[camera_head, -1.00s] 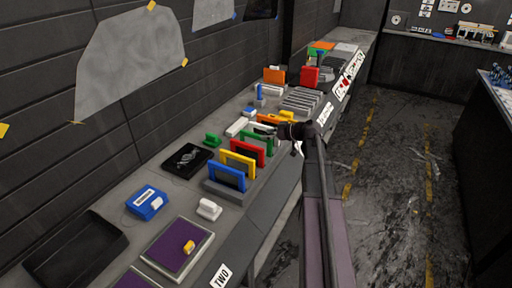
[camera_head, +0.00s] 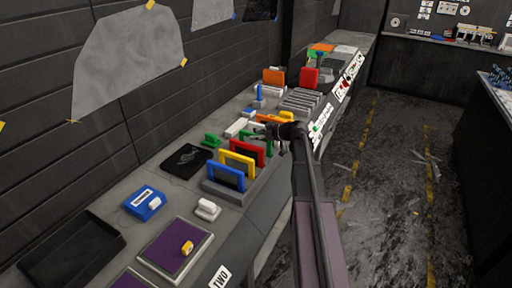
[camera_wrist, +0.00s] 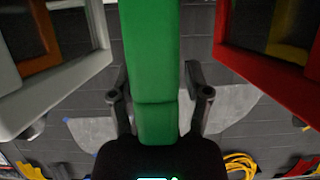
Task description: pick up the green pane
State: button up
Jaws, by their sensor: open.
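The green pane (camera_wrist: 152,60) fills the middle of the wrist view, seen edge-on as a long green bar. My gripper (camera_wrist: 160,98) is open, with one finger on each side of the pane. A gap shows between the pane and the right finger; the left finger is closer, and I cannot tell whether it touches. In the head view my gripper (camera_head: 276,133) is over the rack of coloured panes and hides much of the green pane. The green pane stands between the red pane (camera_head: 251,151) and a white pane.
The white pane (camera_wrist: 96,66) and red pane (camera_wrist: 250,70) stand close on either side in the wrist view. A yellow pane (camera_head: 237,162) and blue pane (camera_head: 225,176) stand nearer in the head view.

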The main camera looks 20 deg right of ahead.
grip_shut()
jog(key=shift+r, duration=0.1)
dwell(0.5)
notch_tip(320, 180, up, 10)
jog(key=p, duration=1)
dwell(0.5)
